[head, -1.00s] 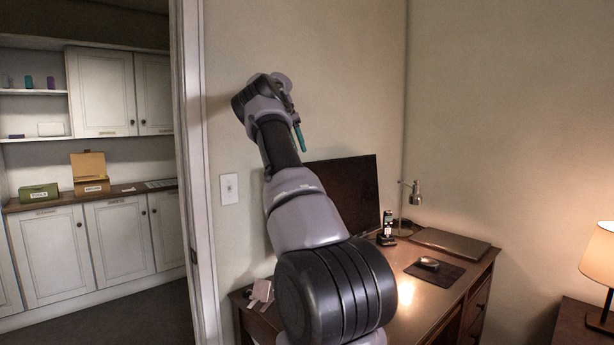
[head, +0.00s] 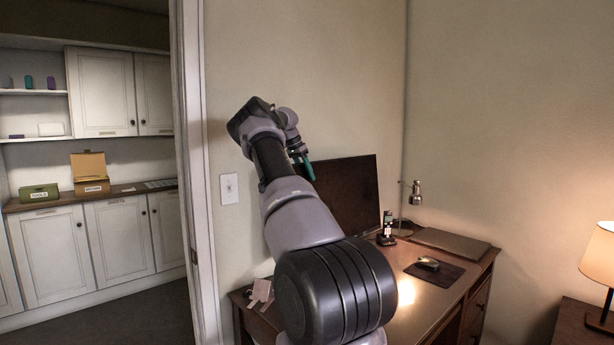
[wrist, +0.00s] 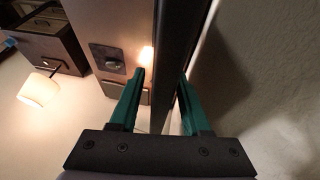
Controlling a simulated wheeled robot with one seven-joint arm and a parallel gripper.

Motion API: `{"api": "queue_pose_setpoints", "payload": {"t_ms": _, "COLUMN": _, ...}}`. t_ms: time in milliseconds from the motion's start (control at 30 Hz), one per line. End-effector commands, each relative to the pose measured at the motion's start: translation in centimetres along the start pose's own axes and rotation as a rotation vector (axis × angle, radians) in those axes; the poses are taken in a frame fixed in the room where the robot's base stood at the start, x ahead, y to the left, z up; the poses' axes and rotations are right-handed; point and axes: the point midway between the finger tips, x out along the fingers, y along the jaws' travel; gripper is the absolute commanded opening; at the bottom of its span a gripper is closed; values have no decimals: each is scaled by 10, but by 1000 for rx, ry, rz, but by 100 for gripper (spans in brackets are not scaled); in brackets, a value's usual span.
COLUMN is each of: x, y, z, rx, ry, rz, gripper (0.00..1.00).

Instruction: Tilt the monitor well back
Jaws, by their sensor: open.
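The monitor (head: 350,195) stands at the back of the desk near the wall, its dark screen facing right and forward. My arm hides its left part in the head view. My gripper (head: 306,170) is at the monitor's upper left, fingers pointing down. In the wrist view the monitor's edge (wrist: 172,50) runs as a dark strip between the two green fingers of my gripper (wrist: 160,76). One finger is on the screen side, the other on the wall side. The gripper is open, with a gap visible beside the left finger; contact at the right finger cannot be told.
The wall (wrist: 270,80) is close behind the monitor. A lit lamp (head: 600,255) stands at the right.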

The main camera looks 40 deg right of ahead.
Motion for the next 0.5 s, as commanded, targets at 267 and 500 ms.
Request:
{"api": "queue_pose_setpoints", "payload": {"t_ms": 267, "x": 2, "y": 0, "z": 0, "rx": 1, "ry": 0, "rz": 0, "gripper": 48}}
{"api": "queue_pose_setpoints", "payload": {"t_ms": 500, "x": 1, "y": 0, "z": 0, "rx": 1, "ry": 0, "rz": 0, "gripper": 0}}
